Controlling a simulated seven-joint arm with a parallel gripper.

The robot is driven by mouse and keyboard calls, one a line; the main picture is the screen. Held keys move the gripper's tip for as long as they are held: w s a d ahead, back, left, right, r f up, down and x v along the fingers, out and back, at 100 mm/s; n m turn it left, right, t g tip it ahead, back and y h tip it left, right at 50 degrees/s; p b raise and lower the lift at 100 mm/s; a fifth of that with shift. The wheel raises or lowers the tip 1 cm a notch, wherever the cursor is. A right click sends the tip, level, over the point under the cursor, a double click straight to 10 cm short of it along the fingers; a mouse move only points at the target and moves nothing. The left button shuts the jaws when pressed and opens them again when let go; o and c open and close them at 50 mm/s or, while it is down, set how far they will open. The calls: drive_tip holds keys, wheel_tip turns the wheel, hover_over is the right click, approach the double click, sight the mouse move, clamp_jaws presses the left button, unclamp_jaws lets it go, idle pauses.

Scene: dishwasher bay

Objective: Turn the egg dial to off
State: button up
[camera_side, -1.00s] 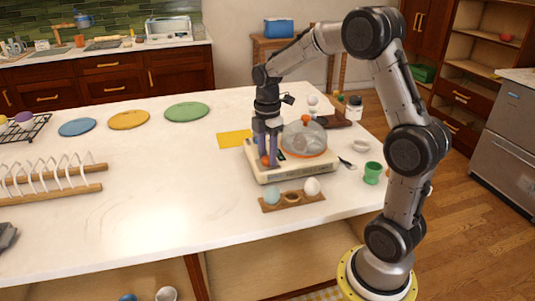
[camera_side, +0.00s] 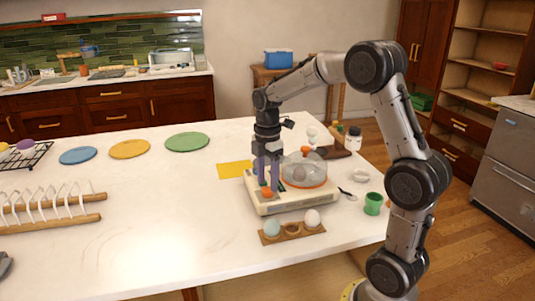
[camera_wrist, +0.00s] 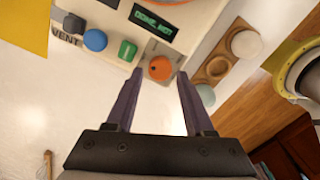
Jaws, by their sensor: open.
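The egg cooker (camera_side: 290,203) is a cream box with a clear dome on top, standing on the white counter. Its orange dial (camera_side: 267,192) is on the front left corner; in the wrist view the dial (camera_wrist: 159,67) shows a small dark mark. My gripper (camera_side: 268,185) is open and points down just above the dial. In the wrist view the fingertips of my gripper (camera_wrist: 160,74) lie on either side of the dial, with gaps showing. A display (camera_wrist: 153,22) with green text, seemingly "DONE, HOT", is beside the dial.
A green switch (camera_wrist: 127,50) and a blue knob (camera_wrist: 95,40) sit near the dial. The wooden egg holder (camera_side: 292,231) with two eggs stands in front of the cooker. A green cup (camera_side: 373,204) is to the right.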

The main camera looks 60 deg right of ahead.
sight(267, 189)
wheel_tip(267, 189, up, 12)
idle(0.3)
drive_tip(key=shift+f, duration=0.1)
drive_tip(key=s+a+r+t, duration=0.3)
drive_tip(key=s+a+r, duration=0.2)
drive_tip(key=s+a, duration=0.6)
drive_tip(key=s+a+f+m+t, duration=0.2)
drive_tip(key=s+a+f+m, duration=0.2)
drive_tip(key=s+f+m, duration=0.4)
drive_tip(key=f+m, duration=0.1)
drive_tip(key=m, duration=0.4)
drive_tip(key=shift+f+m+t, duration=0.3)
drive_tip(key=shift+f, duration=0.1)
